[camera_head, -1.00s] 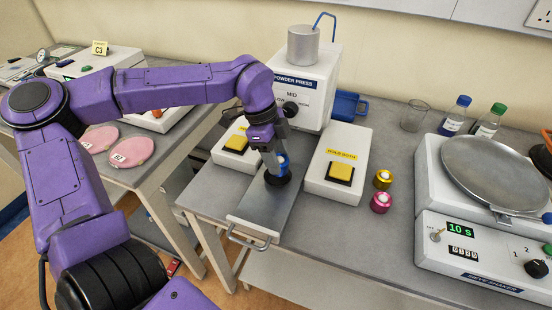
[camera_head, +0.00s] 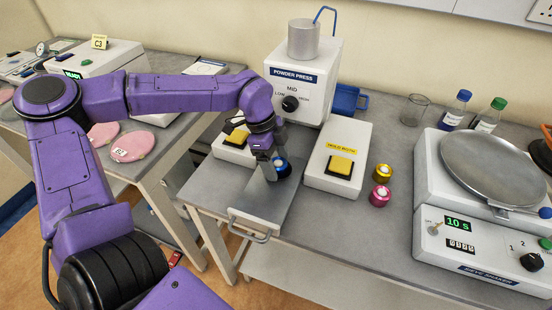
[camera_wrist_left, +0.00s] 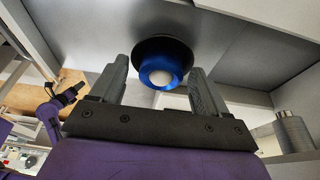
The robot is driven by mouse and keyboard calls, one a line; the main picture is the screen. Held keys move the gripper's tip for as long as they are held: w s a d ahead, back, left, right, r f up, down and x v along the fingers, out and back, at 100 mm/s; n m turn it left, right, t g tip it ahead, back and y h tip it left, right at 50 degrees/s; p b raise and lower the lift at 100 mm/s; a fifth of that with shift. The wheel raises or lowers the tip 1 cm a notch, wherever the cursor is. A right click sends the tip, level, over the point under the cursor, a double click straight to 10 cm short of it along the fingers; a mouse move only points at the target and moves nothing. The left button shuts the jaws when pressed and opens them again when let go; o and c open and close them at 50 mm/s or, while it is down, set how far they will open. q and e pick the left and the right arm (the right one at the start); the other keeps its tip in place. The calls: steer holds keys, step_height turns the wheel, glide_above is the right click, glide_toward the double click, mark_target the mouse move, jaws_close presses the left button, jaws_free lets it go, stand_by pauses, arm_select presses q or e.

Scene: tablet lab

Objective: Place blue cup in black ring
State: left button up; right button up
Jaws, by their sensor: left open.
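The blue cup (camera_head: 283,166), with white inside, stands on the metal tray (camera_head: 262,207) of the powder press. In the left wrist view, the blue cup (camera_wrist_left: 160,72) shows between my finger pads. The black ring (camera_wrist_left: 163,46) is directly around and behind it; the cup appears to be inside the ring, though its base is hidden. My left gripper (camera_head: 273,170) is open, just left of the cup in the head view; in the wrist view its two fingers (camera_wrist_left: 158,66) are spread with gaps on both sides of the cup. My right gripper is out of view.
The powder press (camera_head: 303,85) stands behind the tray. Yellow-button boxes flank it, the right one (camera_head: 338,160) close to the cup. Yellow (camera_head: 383,172) and magenta (camera_head: 380,196) pots stand further right, near the sieve shaker (camera_head: 485,240).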

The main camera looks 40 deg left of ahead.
arm_select(q)
steer(key=shift+r, duration=0.3)
steer(key=b+v, duration=0.1)
steer(key=v, duration=1)
steer(key=shift+r, duration=0.35)
steer(key=shift+a, duration=0.15)
